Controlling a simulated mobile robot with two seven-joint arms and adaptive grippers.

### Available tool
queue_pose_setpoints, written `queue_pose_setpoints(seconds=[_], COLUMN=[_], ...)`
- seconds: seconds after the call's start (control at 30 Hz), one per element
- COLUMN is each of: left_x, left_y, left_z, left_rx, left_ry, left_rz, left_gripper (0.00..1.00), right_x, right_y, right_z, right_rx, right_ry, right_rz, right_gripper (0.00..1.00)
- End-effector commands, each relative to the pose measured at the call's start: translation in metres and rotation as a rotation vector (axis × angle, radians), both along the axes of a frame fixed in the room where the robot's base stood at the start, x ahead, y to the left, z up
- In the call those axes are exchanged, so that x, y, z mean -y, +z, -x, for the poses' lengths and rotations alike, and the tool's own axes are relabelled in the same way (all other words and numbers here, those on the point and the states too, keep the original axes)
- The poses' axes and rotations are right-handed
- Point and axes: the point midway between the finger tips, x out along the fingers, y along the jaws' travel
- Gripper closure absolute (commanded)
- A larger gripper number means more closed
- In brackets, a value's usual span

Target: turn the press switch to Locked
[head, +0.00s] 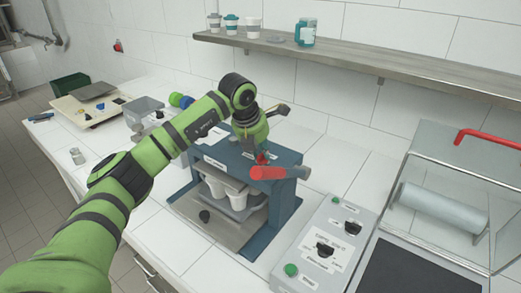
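The blue press (285,190) stands on the white counter in the middle of the head view, with white cups (217,189) inside. A lever with a red grip (268,173) sticks out at its front right. A small red part (262,158) shows on its top beside white labels; I cannot tell if it is the press switch. My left gripper (261,147) points down at the press top, close to this red part. Its fingers are mostly hidden by the wrist, so their opening is unclear. My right gripper is not in view.
A grey control box (312,262) with black knobs (325,250) and green buttons stands to the right. Beyond it is a clear-sided machine with a red handle (487,138) and a roll. A shelf (350,55) with cups runs above.

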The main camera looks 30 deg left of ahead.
Motion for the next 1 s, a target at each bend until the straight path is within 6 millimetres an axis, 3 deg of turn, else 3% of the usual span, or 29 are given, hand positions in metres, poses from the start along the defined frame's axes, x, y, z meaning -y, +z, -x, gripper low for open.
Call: queue_pose_setpoints(seconds=[0.47, 1.0], left_x=[0.001, 0.005], left_y=[0.0, 0.001], left_z=[0.0, 0.0], left_rx=[0.004, 0.007], left_ry=[0.139, 0.63], left_rz=[-0.001, 0.002], left_gripper=[1.0, 1.0], right_x=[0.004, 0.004], right_y=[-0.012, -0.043], right_z=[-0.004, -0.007], right_rx=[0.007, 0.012], right_ry=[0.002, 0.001], right_rz=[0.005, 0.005], right_gripper=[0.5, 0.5])
